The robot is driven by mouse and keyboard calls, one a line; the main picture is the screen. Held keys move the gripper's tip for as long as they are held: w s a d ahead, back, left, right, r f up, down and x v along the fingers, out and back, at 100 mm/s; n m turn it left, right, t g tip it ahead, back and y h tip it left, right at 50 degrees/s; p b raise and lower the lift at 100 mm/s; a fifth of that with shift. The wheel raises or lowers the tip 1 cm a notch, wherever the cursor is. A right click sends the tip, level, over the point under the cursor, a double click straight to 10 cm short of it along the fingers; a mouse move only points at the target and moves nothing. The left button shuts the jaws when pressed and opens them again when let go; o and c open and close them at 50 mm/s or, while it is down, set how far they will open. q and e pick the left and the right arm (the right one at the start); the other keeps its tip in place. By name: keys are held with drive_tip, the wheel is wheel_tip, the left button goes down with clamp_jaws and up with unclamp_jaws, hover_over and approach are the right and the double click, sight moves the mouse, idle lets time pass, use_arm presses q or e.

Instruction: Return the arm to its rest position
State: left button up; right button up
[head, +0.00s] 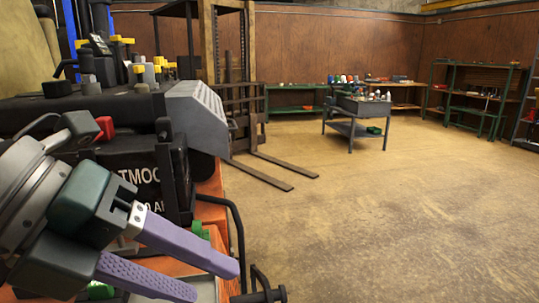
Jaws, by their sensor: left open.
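My left gripper (212,268) is at the lower left of the head view, with its two purple fingers spread apart and nothing between them. It is in front of an orange and black machine with a black battery-like box (135,172) that has white lettering. A red knob (104,128) and a grey slotted housing (198,118) show on or beside the machine. The gripper and its wrist hide part of the machine's lower body. My right gripper is not in view.
A forklift with two forks (262,172) stands behind the machine. A grey cart (358,108) with bottles and tools stands further back. Green shelves (472,95) line the back wall. The concrete floor (400,220) at the right is clear. A black bar (238,235) rises close to the gripper.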

use_arm(q)
drive_tip(key=s+d+r+h, duration=0.1)
drive_tip(key=d, duration=0.4)
drive_tip(key=s+a+f+n+y, duration=0.3)
drive_tip(key=a+f+n, duration=0.2)
drive_tip(key=a+n, duration=0.25)
drive_tip(key=s+a+f+n+y, duration=0.35)
drive_tip(key=a+n, duration=0.25)
drive_tip(key=n, duration=0.3)
drive_tip(key=s+a+f+n+y, duration=0.2)
drive_tip(key=s+a+n+y, duration=0.3)
drive_tip(key=s+a+n, duration=0.55)
drive_tip(key=w+d+n+h, duration=0.2)
drive_tip(key=d+n+h, duration=0.1)
drive_tip(key=d+n, duration=0.4)
wheel_tip(320, 180, up, 31)
drive_tip(key=d+m+p, duration=0.1)
drive_tip(key=p, duration=3)
drive_tip(key=shift+s+g+p, duration=0.15)
drive_tip(key=shift+g+p, duration=0.15)
drive_tip(key=shift+p, duration=0.1)
